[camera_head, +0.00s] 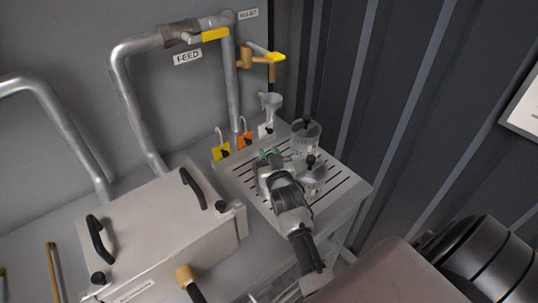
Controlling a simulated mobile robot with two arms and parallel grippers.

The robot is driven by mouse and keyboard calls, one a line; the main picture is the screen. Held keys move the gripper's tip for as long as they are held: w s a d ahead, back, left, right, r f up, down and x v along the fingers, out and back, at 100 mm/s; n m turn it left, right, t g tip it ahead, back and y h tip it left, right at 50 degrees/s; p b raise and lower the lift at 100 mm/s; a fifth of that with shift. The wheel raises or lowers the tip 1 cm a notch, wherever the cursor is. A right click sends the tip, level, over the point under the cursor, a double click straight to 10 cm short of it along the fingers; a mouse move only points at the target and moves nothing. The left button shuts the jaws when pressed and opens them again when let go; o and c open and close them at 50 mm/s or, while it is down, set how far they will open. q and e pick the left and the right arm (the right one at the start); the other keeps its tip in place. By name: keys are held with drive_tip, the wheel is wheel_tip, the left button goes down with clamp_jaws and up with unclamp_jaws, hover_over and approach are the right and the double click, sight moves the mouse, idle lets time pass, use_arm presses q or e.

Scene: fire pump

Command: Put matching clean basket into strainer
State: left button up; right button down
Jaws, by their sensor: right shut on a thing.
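My right gripper (269,157) is over the slotted drain tray (348,187), with its greenish fingertips pointing to the back. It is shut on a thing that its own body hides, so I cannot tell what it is. One clear-grey basket with a black knob (306,140) stands on the tray behind and to the right of the gripper. A second basket with a black knob (314,178) stands close beside the gripper's right side. A grey box with two black handles on its lid (150,222), possibly the strainer, is at the left and looks closed. My left gripper is not in view.
A pale funnel-shaped fitting (271,103) stands behind the tray. Yellow (221,152) and orange (244,140) tags hang near the pipes. Grey pipes (125,85) with yellow-handled valves run along the back wall. A ribbed dark wall (400,100) bounds the right side.

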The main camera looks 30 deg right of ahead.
drive_tip(key=shift+f, duration=0.1)
drive_tip(key=c, duration=0.9)
unclamp_jaws()
